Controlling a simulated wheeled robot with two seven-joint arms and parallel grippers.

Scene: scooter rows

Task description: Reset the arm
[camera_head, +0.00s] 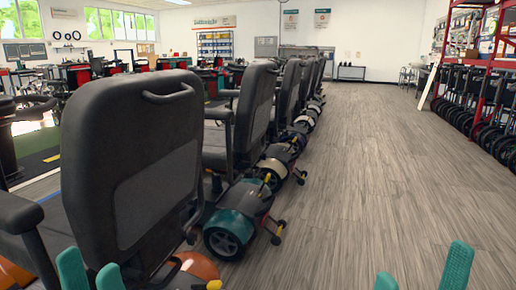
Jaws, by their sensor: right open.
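My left gripper (90,270) shows at the bottom left edge as two teal fingers with a gap between them. It is in front of the nearest scooter's black seat (135,150), and nothing shows between its fingers. My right gripper (422,270) is at the bottom right edge, its two teal fingers wide apart over the bare floor. It is open and empty. The rest of both arms is out of view.
A row of scooters with black seats runs away from me; one has a teal rear body (230,230). A clear wood-look floor (360,180) lies to the right. Red racks (480,70) with black wheels line the right wall. Desks stand at the back left.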

